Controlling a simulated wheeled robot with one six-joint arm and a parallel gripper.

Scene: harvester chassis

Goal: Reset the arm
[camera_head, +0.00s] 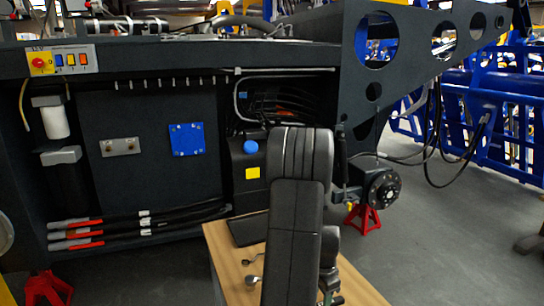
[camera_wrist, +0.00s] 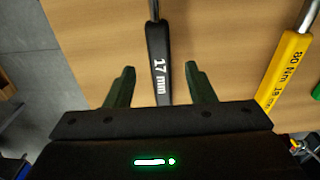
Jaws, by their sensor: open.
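My gripper (camera_wrist: 161,86) shows in the wrist view with its two dark green fingers spread apart and nothing between them held. A black-handled tool marked "17 mm" (camera_wrist: 158,60) lies on the wooden table, its handle end reaching in between the fingertips in the picture. I cannot tell the height of the fingers above it.
The wooden table (camera_head: 228,262) carries small metal tools (camera_head: 252,279). A yellow tool marked "80 Nm 18 mm" (camera_wrist: 288,68) lies right of the black one. The dark harvester chassis (camera_head: 150,90) stands behind, with a red stand (camera_head: 364,219) under it. Grey floor (camera_head: 430,240) is open at the right.

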